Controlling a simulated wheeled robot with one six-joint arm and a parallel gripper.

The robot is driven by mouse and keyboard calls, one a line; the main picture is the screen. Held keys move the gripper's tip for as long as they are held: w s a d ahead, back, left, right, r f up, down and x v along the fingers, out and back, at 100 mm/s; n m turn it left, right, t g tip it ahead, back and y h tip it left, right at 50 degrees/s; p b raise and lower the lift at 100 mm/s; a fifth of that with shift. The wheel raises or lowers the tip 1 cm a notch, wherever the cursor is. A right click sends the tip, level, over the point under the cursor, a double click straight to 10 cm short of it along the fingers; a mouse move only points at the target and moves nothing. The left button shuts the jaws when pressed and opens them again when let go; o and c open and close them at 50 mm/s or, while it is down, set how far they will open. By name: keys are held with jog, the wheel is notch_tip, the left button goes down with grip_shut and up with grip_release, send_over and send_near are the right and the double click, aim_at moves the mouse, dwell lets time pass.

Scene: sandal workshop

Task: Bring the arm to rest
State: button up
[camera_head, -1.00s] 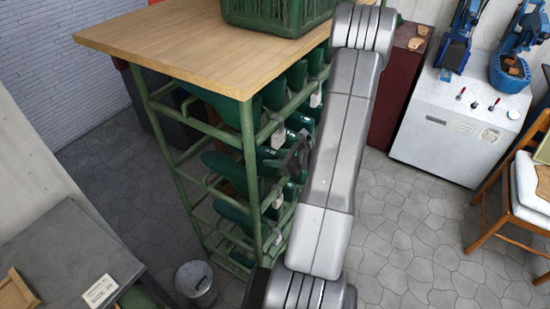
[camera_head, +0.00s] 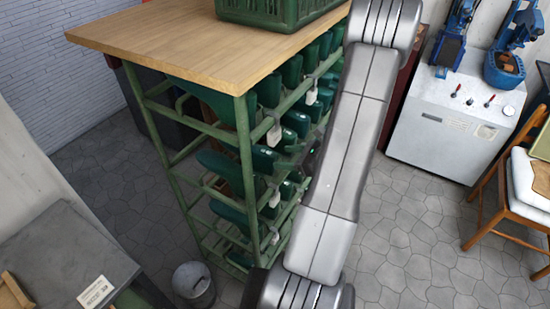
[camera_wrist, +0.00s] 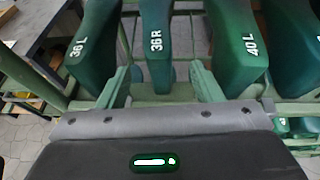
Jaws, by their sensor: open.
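My gripper (camera_wrist: 162,78) is open in the wrist view, its two fingers spread with nothing held between them. Beyond the fingers stand green foot-shaped lasts with white size marks, one (camera_wrist: 155,35) straight ahead, one (camera_wrist: 95,40) to the left and one (camera_wrist: 235,45) to the right. I cannot tell whether the fingers touch any of them. In the head view my arm (camera_head: 340,170) runs down in front of the rack's right side and hides most of my gripper. The green metal rack (camera_head: 245,160) carries several rows of lasts.
A wooden top (camera_head: 160,40) with a green crate (camera_head: 275,12) covers the rack. A metal bin (camera_head: 194,285) stands at its foot. A grey table (camera_head: 60,255) is at lower left. A white machine (camera_head: 450,125) and a chair (camera_head: 510,200) stand right. The floor between is clear.

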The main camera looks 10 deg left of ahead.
aim_at(276, 157)
jog(key=v, duration=0.7)
jog(key=shift+d+r+b, duration=0.15)
jog(key=shift+d+b, duration=0.15)
jog(key=shift+a, duration=0.15)
jog(key=p+x, duration=0.1)
jog(key=x, duration=1.2)
jog(key=shift+a+p, duration=0.3)
jog(key=shift+p, duration=0.05)
jog(key=shift+d, duration=0.15)
